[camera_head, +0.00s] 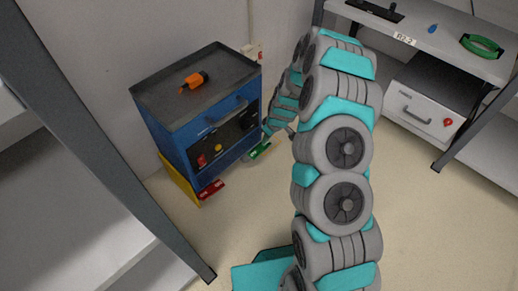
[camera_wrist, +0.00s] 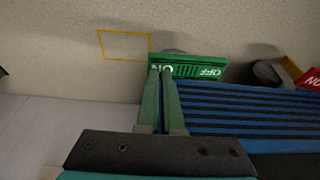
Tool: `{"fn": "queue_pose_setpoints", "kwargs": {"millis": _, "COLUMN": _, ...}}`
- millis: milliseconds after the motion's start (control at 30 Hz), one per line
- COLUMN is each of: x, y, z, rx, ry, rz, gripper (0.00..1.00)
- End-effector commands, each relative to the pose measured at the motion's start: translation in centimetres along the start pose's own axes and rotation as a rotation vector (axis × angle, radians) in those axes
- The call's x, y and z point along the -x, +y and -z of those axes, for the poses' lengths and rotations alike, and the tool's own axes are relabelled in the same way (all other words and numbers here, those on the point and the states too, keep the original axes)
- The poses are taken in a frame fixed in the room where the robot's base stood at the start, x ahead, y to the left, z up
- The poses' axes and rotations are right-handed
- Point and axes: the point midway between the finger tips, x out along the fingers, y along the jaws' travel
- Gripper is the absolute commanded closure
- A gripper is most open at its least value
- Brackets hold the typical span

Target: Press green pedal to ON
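The green pedal (camera_head: 260,151) sticks out low at the right side of the blue cart (camera_head: 212,129) in the head view. In the wrist view the green pedal (camera_wrist: 187,67) shows white lettering, ON at its left end and OFF at its right, upside down. My gripper (camera_wrist: 162,72) has its two fingers together with nothing between them. The fingertips overlap the lower edge of the pedal at the ON end in the wrist view; I cannot tell whether they touch it. In the head view my arm's end is just above the pedal and partly hides the cart's right side.
A red pedal (camera_head: 211,189) is at the cart's lower front; it also shows in the wrist view (camera_wrist: 312,79). An orange tool (camera_head: 194,82) lies on the cart. A shelf unit with a white drawer (camera_head: 423,107) stands at right. A yellow outline (camera_wrist: 124,45) marks the floor.

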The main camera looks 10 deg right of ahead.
Motion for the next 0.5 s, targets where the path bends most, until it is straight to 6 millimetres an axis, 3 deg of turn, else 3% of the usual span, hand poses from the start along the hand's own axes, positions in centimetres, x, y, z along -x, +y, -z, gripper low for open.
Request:
{"fn": "queue_pose_setpoints", "kwargs": {"millis": 267, "x": -0.1, "y": -0.1, "z": -0.1, "rx": 0.0, "ry": -0.001, "rz": 0.002, "gripper": 1.0}}
{"fn": "queue_pose_setpoints", "kwargs": {"millis": 500, "x": 1.2, "y": 0.0, "z": 0.4, "rx": 0.001, "ry": 0.001, "rz": 0.0, "gripper": 1.0}}
